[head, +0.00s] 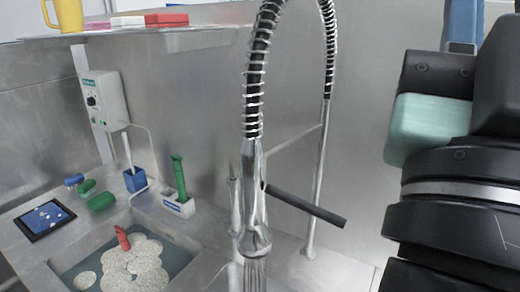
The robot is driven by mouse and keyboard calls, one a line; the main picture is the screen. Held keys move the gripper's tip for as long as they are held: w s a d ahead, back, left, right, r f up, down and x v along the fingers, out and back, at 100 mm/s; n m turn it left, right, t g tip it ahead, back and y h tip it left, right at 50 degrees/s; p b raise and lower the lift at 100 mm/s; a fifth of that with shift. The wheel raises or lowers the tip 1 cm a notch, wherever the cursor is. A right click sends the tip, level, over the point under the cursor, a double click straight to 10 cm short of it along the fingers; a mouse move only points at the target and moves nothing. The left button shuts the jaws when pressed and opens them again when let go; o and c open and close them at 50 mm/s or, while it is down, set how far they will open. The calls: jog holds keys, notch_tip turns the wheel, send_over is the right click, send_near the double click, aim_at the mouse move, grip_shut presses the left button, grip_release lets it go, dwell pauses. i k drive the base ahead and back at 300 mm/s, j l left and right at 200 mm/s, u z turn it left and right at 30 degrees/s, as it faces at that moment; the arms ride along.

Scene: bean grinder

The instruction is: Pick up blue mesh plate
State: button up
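No plainly meshed blue plate can be made out. A dark flat square plate (45,219) with blue patches on top lies on the metal counter at the left in the head view; at this size I cannot tell whether it is the blue mesh plate. Dark links of my arm fill the right side of the picture, far from that plate. The fingers of my gripper do not show, so what it holds is hidden.
A sink basin with pale round pieces (146,264) and a red object (122,238) is at lower left. Near it stand a blue holder (135,180), green cylinders (101,201) and a green-handled tool (179,178). A tall spring faucet (254,195) stands in the middle.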

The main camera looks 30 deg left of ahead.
aim_at(41, 219)
jog(key=j, duration=2.15)
